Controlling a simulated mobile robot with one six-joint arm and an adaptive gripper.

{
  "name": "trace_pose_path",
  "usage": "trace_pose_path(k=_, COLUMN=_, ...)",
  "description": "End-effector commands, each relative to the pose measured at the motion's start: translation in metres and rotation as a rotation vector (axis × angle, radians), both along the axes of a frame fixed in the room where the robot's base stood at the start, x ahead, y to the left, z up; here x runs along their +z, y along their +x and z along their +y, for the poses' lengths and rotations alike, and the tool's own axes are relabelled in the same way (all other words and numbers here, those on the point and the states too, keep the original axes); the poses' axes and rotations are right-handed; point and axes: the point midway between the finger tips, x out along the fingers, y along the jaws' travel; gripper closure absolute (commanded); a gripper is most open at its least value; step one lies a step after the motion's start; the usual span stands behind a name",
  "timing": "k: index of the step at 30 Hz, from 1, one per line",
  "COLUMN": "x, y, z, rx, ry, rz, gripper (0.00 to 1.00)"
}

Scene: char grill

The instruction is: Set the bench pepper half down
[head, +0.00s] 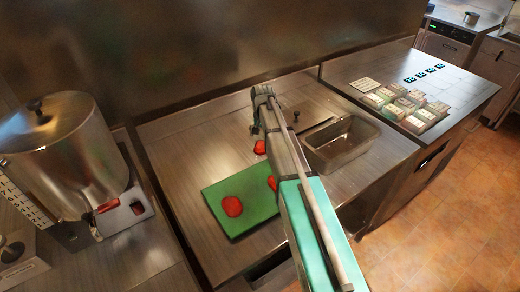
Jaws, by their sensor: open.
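In the head view a red pepper half (260,147) shows on the steel bench (190,150), just behind the green cutting board (245,228). My gripper (257,131) is open, pointing down directly above this piece. I cannot tell whether the fingertips touch it. A second red pepper half (232,206) lies on the green board. A third red piece (271,183) is on or at the board's right side, partly hidden by my arm. My arm also covers part of the bench and the board's right edge.
An empty metal pan (340,143) stands on the bench to the right of my arm. A large steel pot (70,155) is at the left. Small labelled blocks (407,102) sit on the right counter. The bench left of my gripper is clear.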

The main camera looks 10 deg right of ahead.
Motion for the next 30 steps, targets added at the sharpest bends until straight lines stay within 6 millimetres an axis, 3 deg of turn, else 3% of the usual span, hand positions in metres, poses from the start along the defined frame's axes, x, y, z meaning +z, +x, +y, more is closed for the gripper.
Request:
trace_pose_path(k=11, x=-0.003, y=0.0, z=0.001, rx=0.001, ry=0.0, rz=0.0, gripper=0.0)
trace_pose_path(k=30, x=-0.047, y=0.003, z=0.004, rx=0.002, ry=0.0, rz=0.0, gripper=0.0)
